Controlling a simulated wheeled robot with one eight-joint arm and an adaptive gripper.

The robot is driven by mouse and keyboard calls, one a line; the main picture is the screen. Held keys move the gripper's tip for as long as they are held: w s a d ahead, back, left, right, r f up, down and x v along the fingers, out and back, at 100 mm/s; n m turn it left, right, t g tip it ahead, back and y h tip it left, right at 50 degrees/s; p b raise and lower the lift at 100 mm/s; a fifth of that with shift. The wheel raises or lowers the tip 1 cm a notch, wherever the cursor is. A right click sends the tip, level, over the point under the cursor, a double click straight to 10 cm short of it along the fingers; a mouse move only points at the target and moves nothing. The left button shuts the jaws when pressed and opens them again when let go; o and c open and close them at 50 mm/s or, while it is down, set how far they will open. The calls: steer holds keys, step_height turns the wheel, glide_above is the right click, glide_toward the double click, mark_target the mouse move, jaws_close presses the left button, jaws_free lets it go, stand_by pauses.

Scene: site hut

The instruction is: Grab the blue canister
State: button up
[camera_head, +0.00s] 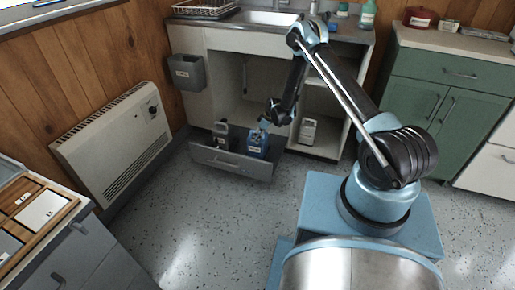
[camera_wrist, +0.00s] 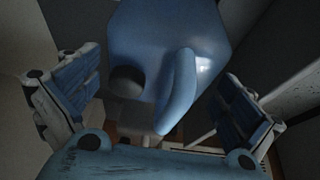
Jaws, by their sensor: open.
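The blue canister (camera_head: 258,143) stands in the pulled-out low drawer (camera_head: 232,164) under the sink, at the drawer's right side. In the wrist view the canister (camera_wrist: 205,45) fills the upper middle, with its handle and dark cap facing my gripper. My gripper (camera_head: 267,122) is just above the canister in the head view. In the wrist view my gripper (camera_wrist: 160,100) is open, with one finger to the left and one to the right of the canister. Nothing is held. The canister's lower part is hidden by the drawer front.
A dark grey bottle (camera_head: 221,130) with a label stands at the drawer's left. A white jug (camera_head: 308,131) stands in the cabinet to the right. A grey bin (camera_head: 187,72) hangs on the cabinet's left side. A heater (camera_head: 115,140) stands along the left wall. The floor in front is clear.

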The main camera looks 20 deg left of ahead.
steer(key=c, duration=1.3)
steer(key=shift+c, duration=0.2)
